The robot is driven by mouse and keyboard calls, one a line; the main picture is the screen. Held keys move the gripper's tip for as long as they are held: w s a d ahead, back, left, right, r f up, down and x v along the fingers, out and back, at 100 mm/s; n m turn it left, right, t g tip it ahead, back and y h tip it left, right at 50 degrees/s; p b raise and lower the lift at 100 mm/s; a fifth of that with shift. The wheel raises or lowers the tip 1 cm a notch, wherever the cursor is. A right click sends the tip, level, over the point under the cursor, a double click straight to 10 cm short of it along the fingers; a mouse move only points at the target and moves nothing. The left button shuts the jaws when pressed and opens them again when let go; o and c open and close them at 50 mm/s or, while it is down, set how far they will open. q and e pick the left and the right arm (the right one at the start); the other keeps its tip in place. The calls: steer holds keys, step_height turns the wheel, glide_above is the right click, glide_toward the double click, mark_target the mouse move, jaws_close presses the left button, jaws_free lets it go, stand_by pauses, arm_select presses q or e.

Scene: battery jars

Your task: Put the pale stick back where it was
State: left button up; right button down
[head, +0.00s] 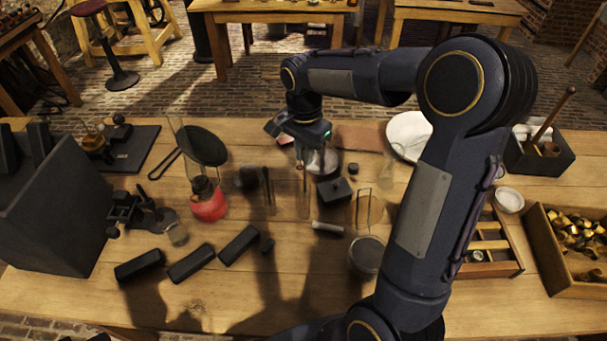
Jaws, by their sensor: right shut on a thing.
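My right gripper (300,158) is shut, pointing down over the middle of the table. A thin upright stick (305,192) shows just below its fingertips, among glass jars; its lower end and exact colour are hard to make out. I cannot tell from this view whether the upright stick is inside a jar. My left gripper is not in view.
A flask with red liquid (209,205) stands left of the gripper. Black blocks (190,263) lie in front. A small black box (334,192) and a round dish (367,254) are close by. A wooden tray (492,268) is at the right. The front middle is clear.

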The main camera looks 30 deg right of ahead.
mark_target(305, 175)
step_height(305, 175, down, 8)
steer(key=shift+r, duration=0.2)
steer(key=shift+f, duration=0.1)
steer(key=c, duration=1.5)
jaws_free()
steer(key=shift+o, duration=0.2)
